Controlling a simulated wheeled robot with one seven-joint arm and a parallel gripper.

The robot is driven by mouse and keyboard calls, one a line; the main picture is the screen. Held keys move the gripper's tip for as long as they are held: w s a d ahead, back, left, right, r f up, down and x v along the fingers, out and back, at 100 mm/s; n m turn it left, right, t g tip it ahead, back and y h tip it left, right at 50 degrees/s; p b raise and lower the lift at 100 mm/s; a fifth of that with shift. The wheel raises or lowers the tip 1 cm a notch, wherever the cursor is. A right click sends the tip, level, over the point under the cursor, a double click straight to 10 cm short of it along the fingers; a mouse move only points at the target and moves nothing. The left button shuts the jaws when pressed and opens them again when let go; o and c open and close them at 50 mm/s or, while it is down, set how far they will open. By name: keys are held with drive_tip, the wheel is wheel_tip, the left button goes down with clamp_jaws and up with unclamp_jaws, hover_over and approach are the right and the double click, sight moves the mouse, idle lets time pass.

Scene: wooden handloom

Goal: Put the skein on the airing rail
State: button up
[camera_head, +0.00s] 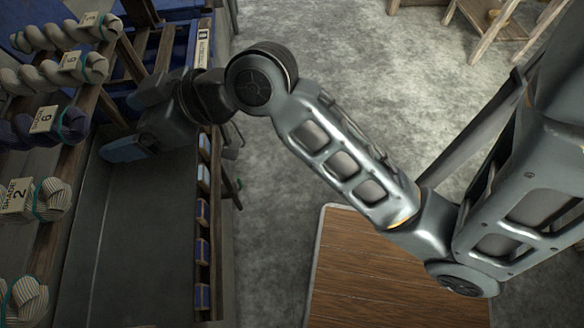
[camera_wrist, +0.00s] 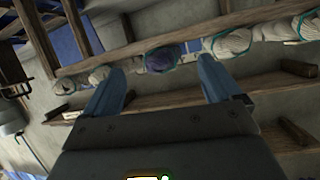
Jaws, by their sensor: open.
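Several twisted skeins sit in a row along wooden rails at the left of the head view. My gripper (camera_head: 118,150) is open and empty, to the right of the purple skein. In the wrist view my gripper (camera_wrist: 160,85) has its two blue fingers apart, with the purple skein (camera_wrist: 162,58) beyond the gap between them, not touching. I cannot tell which bar is the airing rail.
A wooden bar (camera_wrist: 125,50) runs along the skein row in the wrist view, with a shelf (camera_wrist: 170,101) below. Blue-fronted blocks (camera_head: 202,213) line the dark panel's right edge. A wood-topped table (camera_head: 350,270) stands at the bottom.

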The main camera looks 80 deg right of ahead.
drive_tip(key=s+a+f+h, duration=0.1)
drive_tip(key=s, duration=1.2)
drive_tip(key=s+a+f+m+t+h, duration=0.1)
drive_tip(key=s+f, duration=0.1)
drive_tip(key=s, duration=1.2)
drive_tip(key=shift+f+h, duration=0.25)
drive_tip(key=shift+h, duration=0.15)
